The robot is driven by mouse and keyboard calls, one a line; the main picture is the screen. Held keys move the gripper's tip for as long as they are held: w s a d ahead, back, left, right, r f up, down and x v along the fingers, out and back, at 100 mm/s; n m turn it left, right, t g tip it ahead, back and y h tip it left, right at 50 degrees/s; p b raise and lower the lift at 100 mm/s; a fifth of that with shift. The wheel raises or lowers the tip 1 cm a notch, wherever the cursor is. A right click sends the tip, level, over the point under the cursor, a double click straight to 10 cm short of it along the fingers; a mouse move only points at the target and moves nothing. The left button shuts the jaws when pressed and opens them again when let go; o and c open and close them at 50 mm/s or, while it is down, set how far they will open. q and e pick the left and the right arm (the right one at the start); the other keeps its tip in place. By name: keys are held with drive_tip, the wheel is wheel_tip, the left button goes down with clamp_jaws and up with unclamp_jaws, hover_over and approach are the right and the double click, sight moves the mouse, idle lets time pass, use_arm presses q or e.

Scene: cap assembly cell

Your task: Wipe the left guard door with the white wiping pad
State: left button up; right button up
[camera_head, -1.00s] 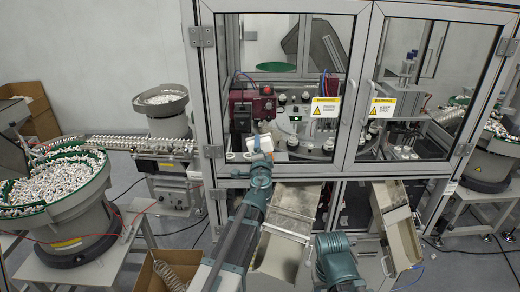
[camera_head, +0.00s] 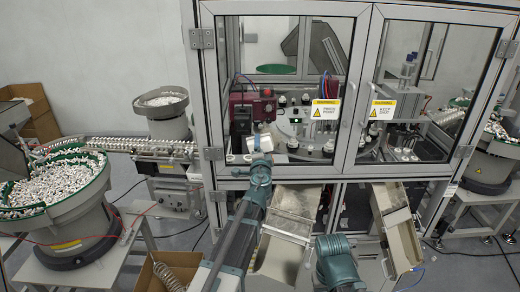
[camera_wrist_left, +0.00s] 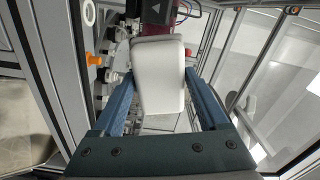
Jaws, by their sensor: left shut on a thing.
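The white wiping pad (camera_head: 262,143) is in my left gripper (camera_head: 260,156), at the lower left part of the left guard door (camera_head: 358,85). The door is a grey-framed clear panel, and it looks closed. In the left wrist view the pad (camera_wrist_left: 158,75) is a rounded white block between the two blue fingers of the gripper (camera_wrist_left: 158,92). I cannot tell whether the pad touches the door's panel. My right gripper is not in view; only part of my right arm shows, low in the head view.
The right guard door (camera_head: 425,80) stands beside the left one. Door handles (camera_head: 347,100) and yellow warning labels (camera_head: 326,108) sit near the middle. Two chutes (camera_head: 284,240) jut out below. A bowl feeder (camera_head: 85,205) stands at the left, and an open carton (camera_head: 150,272) is at the bottom left.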

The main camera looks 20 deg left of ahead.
sight(270, 148)
use_arm(q)
drive_tip(key=shift+d, duration=0.15)
drive_tip(key=shift+w+d, duration=0.2)
drive_tip(key=shift+d, duration=0.6)
drive_tip(key=shift+w+d, duration=0.2)
drive_tip(key=shift+d, duration=0.55)
drive_tip(key=shift+w+d, duration=0.3)
drive_tip(key=shift+d, duration=0.55)
drive_tip(key=shift+w+d, duration=0.3)
drive_tip(key=shift+d, duration=0.55)
drive_tip(key=shift+d, duration=0.1)
drive_tip(key=shift+w+d, duration=0.25)
drive_tip(key=shift+d, duration=0.55)
drive_tip(key=shift+w+d, duration=0.25)
drive_tip(key=shift+d, duration=0.55)
drive_tip(key=shift+a, duration=0.1)
drive_tip(key=shift+s+a, duration=0.25)
drive_tip(key=shift+a, duration=0.6)
drive_tip(key=shift+s+a, duration=0.2)
drive_tip(key=shift+a, duration=0.65)
